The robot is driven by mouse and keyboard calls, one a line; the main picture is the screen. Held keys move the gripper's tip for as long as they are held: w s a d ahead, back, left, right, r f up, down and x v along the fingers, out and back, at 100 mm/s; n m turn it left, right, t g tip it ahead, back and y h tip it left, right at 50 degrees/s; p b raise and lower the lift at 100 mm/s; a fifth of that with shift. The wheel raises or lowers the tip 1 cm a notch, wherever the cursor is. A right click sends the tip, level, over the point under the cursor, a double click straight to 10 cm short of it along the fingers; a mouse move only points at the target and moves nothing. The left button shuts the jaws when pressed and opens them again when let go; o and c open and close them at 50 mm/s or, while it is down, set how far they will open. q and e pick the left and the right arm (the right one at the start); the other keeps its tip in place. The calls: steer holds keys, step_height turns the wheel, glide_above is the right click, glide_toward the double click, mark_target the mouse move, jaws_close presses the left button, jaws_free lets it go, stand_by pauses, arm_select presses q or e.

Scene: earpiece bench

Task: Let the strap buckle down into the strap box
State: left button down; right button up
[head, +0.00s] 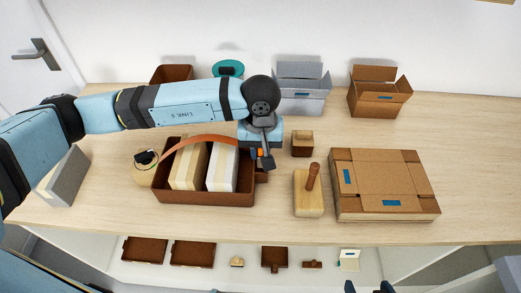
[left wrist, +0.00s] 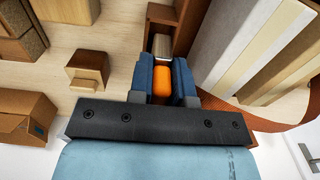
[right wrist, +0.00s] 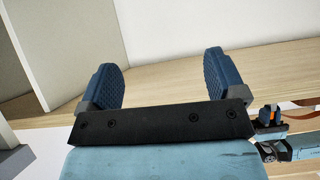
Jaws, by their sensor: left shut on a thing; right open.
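The orange strap buckle (left wrist: 162,84) is held between the blue fingers of my left gripper (head: 262,160), which is shut on it. It shows as a small orange spot in the head view (head: 259,153). The brown strap (head: 200,139) arches left from this gripper over the large brown box. The small brown strap box (head: 263,176) is at that box's right end, partly hidden below my left gripper. In the left wrist view its brown wall (left wrist: 185,28) lies just past the fingertips. I cannot tell the exact gap. My right gripper (right wrist: 160,80) is open and empty.
The large brown box (head: 205,197) holds two pale upright blocks. A small wooden block (head: 302,144), a wooden handled block (head: 308,195) and a large cardboard box (head: 385,185) stand to the right. Open boxes line the back. Bare tabletop shows between them.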

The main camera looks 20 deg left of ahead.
mark_target(260, 163)
arm_select(q)
steer(key=shift+f+b, duration=1.85)
steer(key=shift+f, duration=0.2)
arm_select(e)
steer(key=f, duration=0.2)
steer(key=shift+w+a+f, duration=0.3)
steer(key=shift+w+a, duration=0.05)
arm_select(q)
steer(key=shift+s+f, duration=0.2)
arm_select(e)
steer(key=shift+a+r, duration=0.1)
steer(key=shift+r, duration=0.1)
arm_select(q)
steer(key=c, duration=1.2)
jaws_free()
steer(key=shift+o, duration=1.1)
steer(key=shift+r, duration=0.5)
step_height(260, 163, up, 12)
steer(key=shift+w+r, duration=0.15)
steer(key=shift+r, duration=0.75)
arm_select(e)
steer(key=shift+w+f, duration=0.15)
